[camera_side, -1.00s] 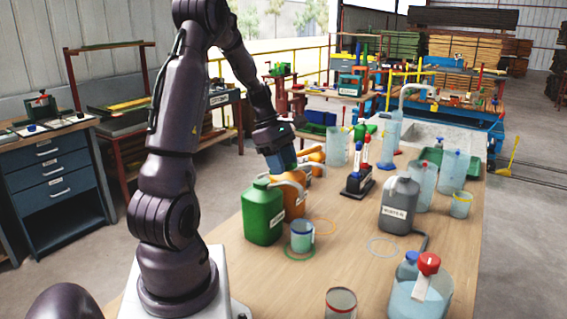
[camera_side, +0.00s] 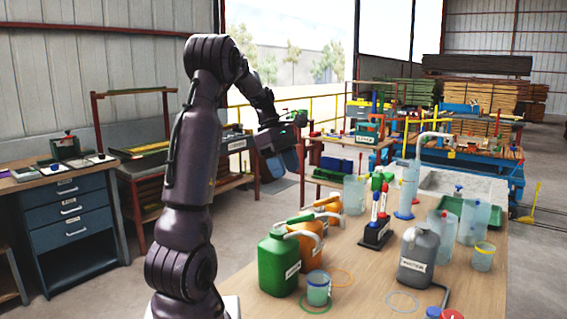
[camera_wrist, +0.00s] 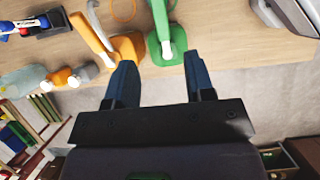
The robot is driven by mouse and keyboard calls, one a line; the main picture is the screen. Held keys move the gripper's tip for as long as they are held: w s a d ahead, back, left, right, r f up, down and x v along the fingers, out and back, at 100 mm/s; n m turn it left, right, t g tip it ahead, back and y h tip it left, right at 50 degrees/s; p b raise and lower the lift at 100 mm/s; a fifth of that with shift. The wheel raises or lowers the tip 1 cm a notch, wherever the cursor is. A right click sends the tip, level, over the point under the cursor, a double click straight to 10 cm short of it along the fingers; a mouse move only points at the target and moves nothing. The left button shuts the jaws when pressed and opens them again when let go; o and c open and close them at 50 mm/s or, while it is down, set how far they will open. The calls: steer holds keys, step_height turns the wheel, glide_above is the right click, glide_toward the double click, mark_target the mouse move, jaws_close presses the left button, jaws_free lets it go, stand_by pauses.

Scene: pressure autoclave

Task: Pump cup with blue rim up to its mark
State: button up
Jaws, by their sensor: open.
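The cup with the blue rim (camera_side: 319,288) stands upright on a green ring mark beside the green jug (camera_side: 279,262). It seems to hold pale greenish liquid; its fill mark is too small to read.
An orange jug (camera_side: 307,236) stands behind the green one. A yellow-rimmed cup (camera_side: 483,257), tall clear vessels and a black stand (camera_side: 376,234) with coloured-topped items occupy the table farther back.

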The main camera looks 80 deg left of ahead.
mark_target(303, 215)
steer(key=shift+s+a+r, duration=0.15)
steer(key=shift+r, duration=0.35)
steer(key=x, duration=1.4)
jaws_close()
